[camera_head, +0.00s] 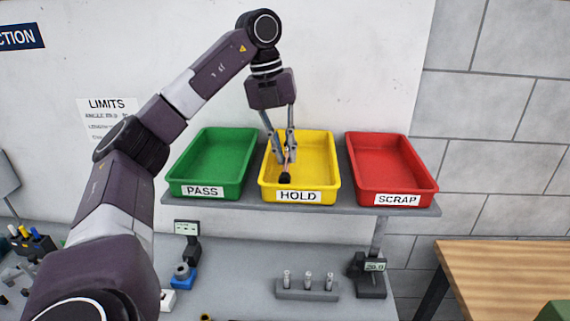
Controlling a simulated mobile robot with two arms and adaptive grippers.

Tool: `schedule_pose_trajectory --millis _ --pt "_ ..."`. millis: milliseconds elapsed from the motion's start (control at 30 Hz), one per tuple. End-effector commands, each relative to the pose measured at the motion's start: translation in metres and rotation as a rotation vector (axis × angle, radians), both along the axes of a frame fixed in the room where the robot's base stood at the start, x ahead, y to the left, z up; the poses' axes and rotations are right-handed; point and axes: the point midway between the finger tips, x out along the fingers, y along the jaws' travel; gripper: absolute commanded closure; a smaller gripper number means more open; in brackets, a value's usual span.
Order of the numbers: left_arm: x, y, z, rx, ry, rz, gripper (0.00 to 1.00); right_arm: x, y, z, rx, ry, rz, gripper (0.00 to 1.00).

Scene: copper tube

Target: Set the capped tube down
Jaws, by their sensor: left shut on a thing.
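My left gripper (281,157) points down over the yellow bin (318,160) labelled HOLD, the middle one of three on a grey shelf. It is shut on the copper tube (287,168), a thin piece with a black cap (285,178) at its lower front end. The tube appears tilted, with the capped end toward the front wall of the bin. I cannot tell whether it touches the bin floor. The fingers hide part of the tube. My right gripper is not in view.
The green PASS bin (215,160) stands left and the red SCRAP bin (388,166) right on the shelf (300,204). On the bench below are a small rack (307,290) with upright pieces and a device with a display (371,275). A wooden table (510,270) stands right.

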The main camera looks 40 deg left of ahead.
Motion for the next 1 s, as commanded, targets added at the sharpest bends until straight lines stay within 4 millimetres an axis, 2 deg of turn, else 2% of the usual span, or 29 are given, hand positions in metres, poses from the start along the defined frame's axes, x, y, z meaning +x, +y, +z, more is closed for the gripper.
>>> schedule_pose_trajectory --millis 200,300,600,633,700,1000 --pt "-0.001 0.001 -0.027 0.001 0.002 0.003 1.0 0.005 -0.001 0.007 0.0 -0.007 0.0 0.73" --pt "0.0 0.0 -0.032 0.001 0.001 0.001 1.0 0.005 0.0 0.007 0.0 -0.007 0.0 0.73" --pt "0.0 0.0 -0.035 0.0 0.0 0.001 1.0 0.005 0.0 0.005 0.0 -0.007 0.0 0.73" --pt "0.0 0.0 -0.035 0.0 0.0 0.001 0.87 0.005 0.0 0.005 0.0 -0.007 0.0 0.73" --pt "0.0 0.0 -0.034 0.0 0.0 0.001 0.82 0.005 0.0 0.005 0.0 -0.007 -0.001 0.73" --pt "0.0 0.0 -0.031 0.0 0.0 0.001 0.82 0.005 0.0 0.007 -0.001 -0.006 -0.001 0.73"
